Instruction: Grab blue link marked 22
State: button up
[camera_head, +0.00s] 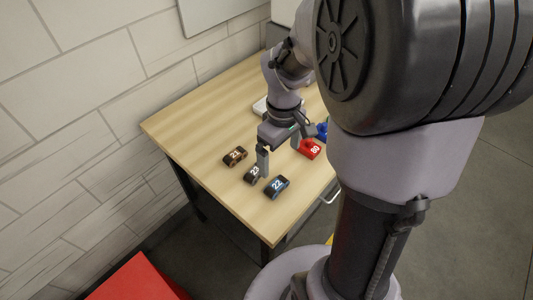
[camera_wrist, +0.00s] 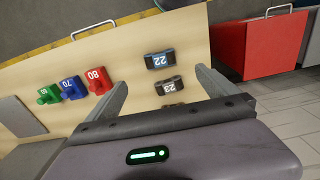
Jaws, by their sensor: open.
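The dark blue link marked 22 (camera_head: 276,187) lies on the wooden table near its front corner. In the wrist view it (camera_wrist: 160,60) lies just beyond the fingertips, roughly between their lines, with its number upside down. My gripper (camera_head: 284,150) is open and empty above the table, behind link 22 in the head view. Its two fingers (camera_wrist: 160,77) are spread wide in the wrist view, and neither appears to touch link 22.
A dark link marked 23 (camera_head: 254,174) lies close beside 22, and a brown link marked 21 (camera_head: 235,156) lies farther left. Red 80 (camera_head: 310,149), blue 70 (camera_wrist: 71,88) and green 60 (camera_wrist: 48,94) parts stand to the other side. A red cabinet (camera_wrist: 262,45) stands beyond the table edge.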

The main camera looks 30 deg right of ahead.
jog(key=b, duration=0.4)
send_over(277, 184)
jog(key=f, duration=1)
jog(key=shift+s+a, duration=0.2)
jog(key=shift+s, duration=0.1)
jog(key=f+b, duration=0.2)
jog(key=f, duration=0.1)
jog(key=f+b, duration=0.1)
jog(key=f, duration=0.1)
jog(key=shift+w+d+f, duration=0.1)
jog(key=shift+w+d, duration=0.1)
jog(key=shift+w, duration=0.1)
jog(key=shift+r, duration=0.2)
jog(key=c, duration=1.5)
